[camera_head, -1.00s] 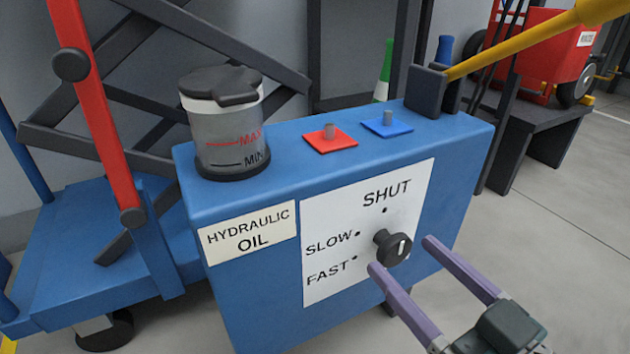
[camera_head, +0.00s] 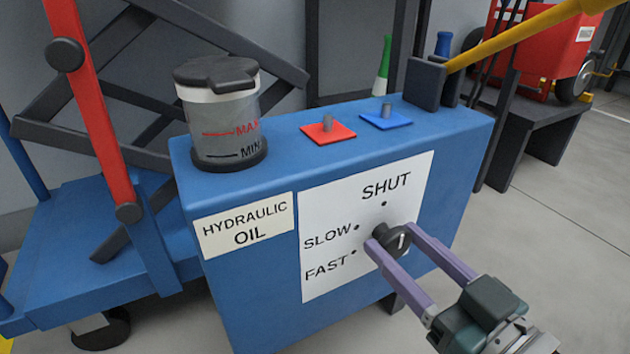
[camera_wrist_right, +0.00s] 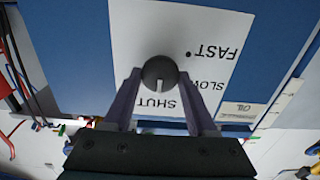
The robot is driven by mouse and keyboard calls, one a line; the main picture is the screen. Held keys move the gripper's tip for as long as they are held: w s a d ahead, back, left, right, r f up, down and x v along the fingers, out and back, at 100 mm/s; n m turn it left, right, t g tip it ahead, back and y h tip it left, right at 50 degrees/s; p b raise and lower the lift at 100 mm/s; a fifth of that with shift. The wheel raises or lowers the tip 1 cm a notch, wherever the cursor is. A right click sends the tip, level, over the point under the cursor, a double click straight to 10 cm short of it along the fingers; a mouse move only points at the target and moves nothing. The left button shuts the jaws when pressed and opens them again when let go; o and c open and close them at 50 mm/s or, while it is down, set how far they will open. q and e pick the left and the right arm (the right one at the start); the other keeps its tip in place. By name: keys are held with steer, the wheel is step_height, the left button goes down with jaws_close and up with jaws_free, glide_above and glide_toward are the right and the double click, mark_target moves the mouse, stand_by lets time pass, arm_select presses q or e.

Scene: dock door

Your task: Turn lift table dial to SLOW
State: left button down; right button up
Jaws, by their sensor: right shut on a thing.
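The dial (camera_head: 393,243) is a round black knob with a white line, on a white label panel (camera_head: 330,205) marked SHUT, SLOW and FAST, each with a dot. The white line is nearly upright, towards the SHUT side rather than SLOW or FAST. My right gripper (camera_head: 394,239) is shut on the dial, one purple finger on each side. The dial also shows between the fingers in the right wrist view (camera_wrist_right: 160,72), where the labels appear upside down. My left gripper is not in view.
The panel is on a blue box (camera_head: 235,290) with a HYDRAULIC OIL label (camera_head: 245,224). An oil reservoir (camera_head: 220,115), a red plate (camera_head: 328,132) and a blue plate (camera_head: 387,120) sit on top. A yellow bar (camera_head: 510,38) rises at the right.

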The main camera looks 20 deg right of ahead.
steer(key=c, duration=0.4)
